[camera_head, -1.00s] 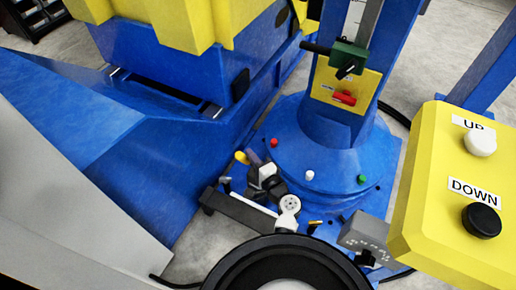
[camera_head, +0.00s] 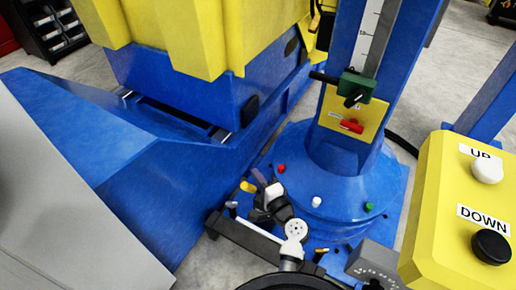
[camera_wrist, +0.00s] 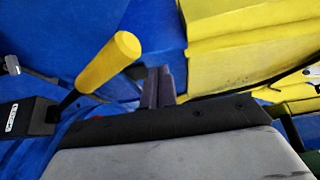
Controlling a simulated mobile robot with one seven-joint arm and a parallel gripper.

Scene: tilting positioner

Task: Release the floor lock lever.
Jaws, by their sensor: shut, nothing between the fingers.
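The floor lock lever, a yellow cylindrical grip (camera_wrist: 108,60) on a dark rod, stands tilted at the left in the wrist view. Its rod enters a black block (camera_wrist: 25,117) with a small white label. In the head view the yellow grip (camera_head: 248,187) shows low down, left of the blue round base. My gripper (camera_wrist: 158,74) is shut and empty, its dark fingers just right of the grip in the wrist view, with a gap between them in the picture. In the head view my gripper (camera_head: 259,177) is small, close beside the grip; whether they touch cannot be told there.
A blue column with a scale and green clamp (camera_head: 357,86) rises from the round base (camera_head: 340,195). A large yellow body (camera_head: 165,35) on blue framing stands behind. A yellow UP/DOWN button box (camera_head: 450,200) is at right. Grey floor (camera_head: 205,250) shows between.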

